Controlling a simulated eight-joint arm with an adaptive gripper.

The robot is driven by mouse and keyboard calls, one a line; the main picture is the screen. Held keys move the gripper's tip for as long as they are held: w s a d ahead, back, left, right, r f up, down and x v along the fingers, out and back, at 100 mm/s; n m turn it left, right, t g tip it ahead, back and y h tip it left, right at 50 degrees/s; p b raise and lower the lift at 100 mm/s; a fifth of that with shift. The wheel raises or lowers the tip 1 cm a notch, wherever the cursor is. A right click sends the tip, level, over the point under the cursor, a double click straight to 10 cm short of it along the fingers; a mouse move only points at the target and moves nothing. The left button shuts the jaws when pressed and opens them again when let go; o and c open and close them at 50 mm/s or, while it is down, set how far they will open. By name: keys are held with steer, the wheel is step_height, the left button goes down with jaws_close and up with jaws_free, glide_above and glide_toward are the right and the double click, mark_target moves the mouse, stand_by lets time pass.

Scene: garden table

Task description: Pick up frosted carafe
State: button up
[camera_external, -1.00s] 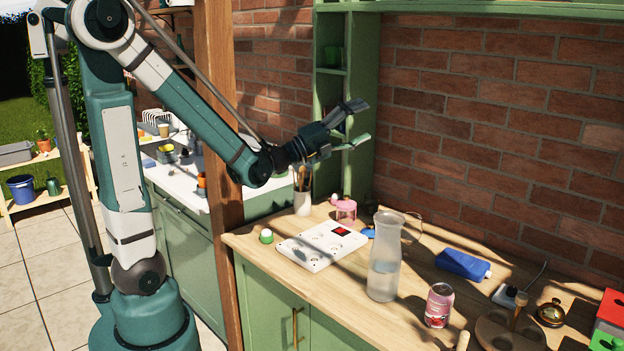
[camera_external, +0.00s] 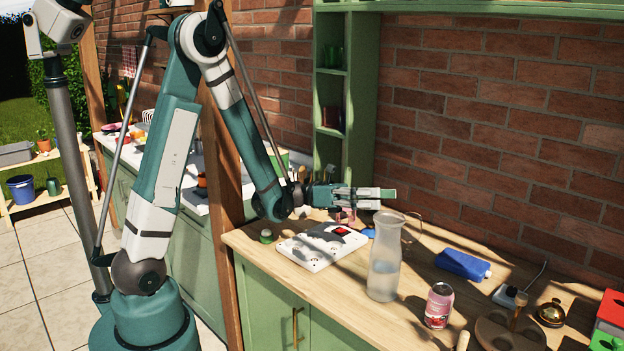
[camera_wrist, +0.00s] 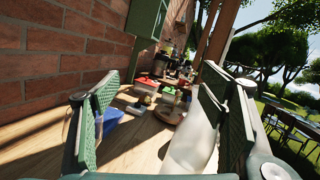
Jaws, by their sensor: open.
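The frosted carafe (camera_external: 384,268) stands upright on the wooden counter, a tall translucent vessel with a narrower neck. In the external view my gripper (camera_external: 388,199) is level at about the height of the carafe's rim, just behind and left of it in the picture. My gripper (camera_wrist: 155,90) is open, with nothing held between its fingers. In the wrist view a pale, whitish shape that looks like the carafe (camera_wrist: 195,142) shows close by, right of centre near the right finger, which hides part of it. I cannot tell whether they touch.
A pink can (camera_external: 439,305) stands right of the carafe. A blue carton (camera_external: 462,265) lies behind to the right. A white socket panel (camera_external: 318,247) lies to the left. The brick wall (camera_external: 500,130) bounds the counter at the back.

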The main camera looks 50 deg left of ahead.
mark_target(397, 267)
steer(key=s+f+m+g, duration=0.3)
steer(key=s+f, duration=0.1)
steer(key=f, duration=0.2)
steer(key=s+d+f+m+g+y, duration=0.1)
steer(key=s+f+m+g, duration=0.2)
steer(key=f, duration=0.4)
steer(key=shift+s+d+f+m+g+y, duration=0.2)
steer(key=shift+s+f+m+g+y, duration=0.15)
steer(key=shift+s+m, duration=0.3)
steer(key=shift+d+r, duration=0.1)
steer(key=shift+r, duration=0.05)
steer(key=shift+s+d, duration=0.1)
steer(key=shift+d, duration=1.1)
steer(key=shift+d, duration=0.15)
steer(key=shift+s+d+b, duration=0.2)
steer(key=shift+d+b, duration=0.65)
steer(key=shift+d, duration=1.6)
steer(key=c, duration=1.7)
